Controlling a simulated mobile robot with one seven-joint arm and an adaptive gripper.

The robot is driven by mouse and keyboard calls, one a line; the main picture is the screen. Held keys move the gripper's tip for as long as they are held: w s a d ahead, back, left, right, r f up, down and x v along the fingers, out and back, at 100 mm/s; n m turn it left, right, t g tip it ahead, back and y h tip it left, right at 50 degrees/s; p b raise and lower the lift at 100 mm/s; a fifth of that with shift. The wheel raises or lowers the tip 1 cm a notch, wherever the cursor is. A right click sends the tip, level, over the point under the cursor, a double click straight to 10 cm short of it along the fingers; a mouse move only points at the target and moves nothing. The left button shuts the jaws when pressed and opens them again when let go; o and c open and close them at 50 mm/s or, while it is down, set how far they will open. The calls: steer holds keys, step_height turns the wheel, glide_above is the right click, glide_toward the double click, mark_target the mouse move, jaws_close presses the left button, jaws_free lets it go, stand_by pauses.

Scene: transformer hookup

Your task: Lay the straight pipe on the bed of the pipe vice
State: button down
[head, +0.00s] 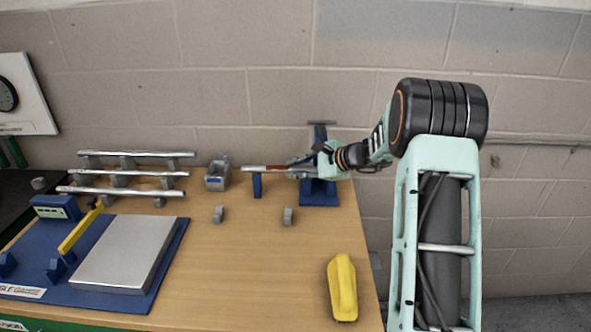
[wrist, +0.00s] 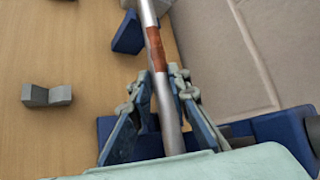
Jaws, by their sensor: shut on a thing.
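The straight pipe (wrist: 168,115) is a grey metal tube with a red-brown band, lying lengthwise between the fingers of my gripper (wrist: 161,82). In the head view the pipe (head: 262,168) runs level, left from my gripper (head: 301,165), at about the top of a blue post (head: 257,186). The blue pipe vice (head: 318,192) stands at the back right of the table, directly at my gripper. Its blue base shows under the fingers in the wrist view (wrist: 150,146). My gripper is shut on the pipe. The fingers hide the vice bed, so I cannot tell whether the pipe touches it.
A rack (head: 122,181) with several pipes stands at the back left. A yellow object (head: 342,288) lies front right. The wall is close behind; the middle table front is clear.

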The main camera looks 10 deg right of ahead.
stand_by(0.3)
steer(key=c, duration=1.7)
jaws_free()
steer(key=shift+c, duration=0.2)
steer(key=shift+f, duration=0.1)
steer(key=v, duration=1.2)
